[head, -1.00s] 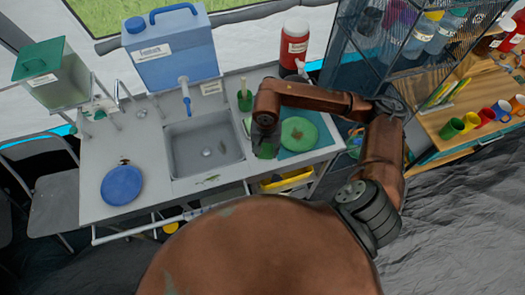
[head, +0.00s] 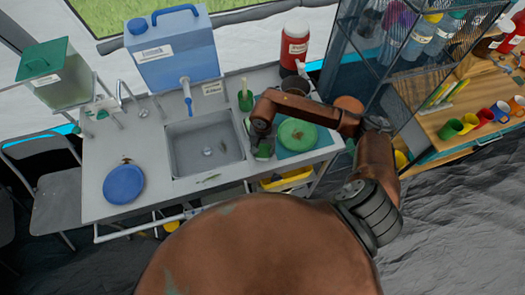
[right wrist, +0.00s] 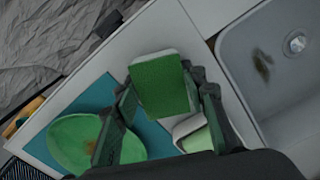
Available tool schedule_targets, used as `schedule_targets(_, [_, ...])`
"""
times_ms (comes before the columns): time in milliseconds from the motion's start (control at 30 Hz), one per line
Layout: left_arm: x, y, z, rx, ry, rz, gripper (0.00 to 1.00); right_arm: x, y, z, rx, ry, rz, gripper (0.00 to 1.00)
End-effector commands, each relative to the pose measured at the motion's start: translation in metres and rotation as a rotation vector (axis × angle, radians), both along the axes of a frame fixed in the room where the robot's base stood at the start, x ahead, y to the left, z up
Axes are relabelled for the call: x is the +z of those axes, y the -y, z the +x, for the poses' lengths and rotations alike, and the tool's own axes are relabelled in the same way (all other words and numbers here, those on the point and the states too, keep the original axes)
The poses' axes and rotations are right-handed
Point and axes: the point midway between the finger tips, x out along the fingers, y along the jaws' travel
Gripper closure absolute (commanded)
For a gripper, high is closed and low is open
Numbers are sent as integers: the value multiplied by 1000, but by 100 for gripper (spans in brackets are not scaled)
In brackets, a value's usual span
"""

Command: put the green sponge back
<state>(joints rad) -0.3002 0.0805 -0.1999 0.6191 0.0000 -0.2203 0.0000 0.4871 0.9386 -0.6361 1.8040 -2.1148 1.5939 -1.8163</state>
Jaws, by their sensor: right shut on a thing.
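The green sponge (right wrist: 162,85) shows between the two fingers of my right gripper (right wrist: 165,98) in the right wrist view. In the head view this gripper (head: 262,147) is over the counter between the sink and the green plate, and mostly hides the sponge. The gripper is shut on the sponge. A white container with a pale green inside (right wrist: 195,137) is close beside the right finger in the wrist view. I cannot tell whether the sponge touches the counter. My left gripper is not in view.
The sink (head: 204,142) is left of the gripper. The green plate (head: 297,134) lies on a teal mat (right wrist: 92,103) to its right. A green cup with a brush (head: 245,99), a dark pot (head: 295,86) and a red canister (head: 294,50) stand behind. A blue plate (head: 123,184) lies far left.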

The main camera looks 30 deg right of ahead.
Motion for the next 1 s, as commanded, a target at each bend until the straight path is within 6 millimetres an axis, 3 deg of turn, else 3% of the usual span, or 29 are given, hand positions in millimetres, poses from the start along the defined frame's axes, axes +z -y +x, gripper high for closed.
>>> schedule_targets(133, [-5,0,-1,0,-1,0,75,-4,0,0,1,0,-1,81])
schedule_targets(167, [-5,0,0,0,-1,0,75,-4,0,0,1,-1,-1,60])
schedule_targets(400, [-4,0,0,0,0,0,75,-3,0,0,0,0,0,44])
schedule_targets(767, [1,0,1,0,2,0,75,1,0,0,0,0,0,44])
schedule_targets(1000, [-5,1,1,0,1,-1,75,40,1,2,2,6,-2,44])
